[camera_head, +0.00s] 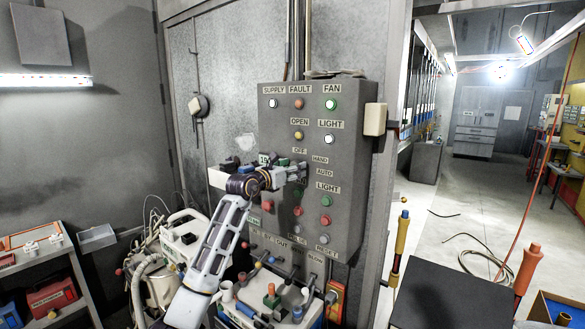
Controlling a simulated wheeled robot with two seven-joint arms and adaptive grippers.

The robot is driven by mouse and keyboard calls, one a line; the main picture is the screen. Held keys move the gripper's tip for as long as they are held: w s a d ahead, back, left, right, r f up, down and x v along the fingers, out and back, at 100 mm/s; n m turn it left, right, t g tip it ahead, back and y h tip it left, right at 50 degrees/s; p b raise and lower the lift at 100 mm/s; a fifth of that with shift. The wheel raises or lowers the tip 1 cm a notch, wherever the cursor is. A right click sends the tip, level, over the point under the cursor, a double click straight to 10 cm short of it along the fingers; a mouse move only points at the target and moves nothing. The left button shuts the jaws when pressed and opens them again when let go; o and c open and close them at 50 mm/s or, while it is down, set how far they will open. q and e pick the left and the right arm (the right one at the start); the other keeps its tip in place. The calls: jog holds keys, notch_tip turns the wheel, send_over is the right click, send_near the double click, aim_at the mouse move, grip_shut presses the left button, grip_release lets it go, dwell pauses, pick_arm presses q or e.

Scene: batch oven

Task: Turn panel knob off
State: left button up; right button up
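The grey control panel (345,130) stands upright in the middle of the camera_head view, with labelled lamps and buttons. Labels OFF (299,151), HAND (320,160) and AUTO (324,172) surround the spot where my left gripper (301,172) is. The gripper reaches in from the left, its fingertips at or just in front of the panel face. The knob among these labels is hidden or too small to make out behind the fingers. I cannot tell whether the fingers touch it, or whether they are open or shut. My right gripper is not in view.
Green (326,201) and red (325,220) buttons sit right of the gripper. A cart with tools and bottles (270,300) stands below the panel. A black box (450,300) and an orange-handled post (530,266) stand at right. The floor behind them is mostly open.

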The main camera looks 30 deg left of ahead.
pick_arm(q)
jog(key=shift+w, duration=0.15)
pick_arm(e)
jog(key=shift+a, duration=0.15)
pick_arm(q)
jog(key=c, duration=1)
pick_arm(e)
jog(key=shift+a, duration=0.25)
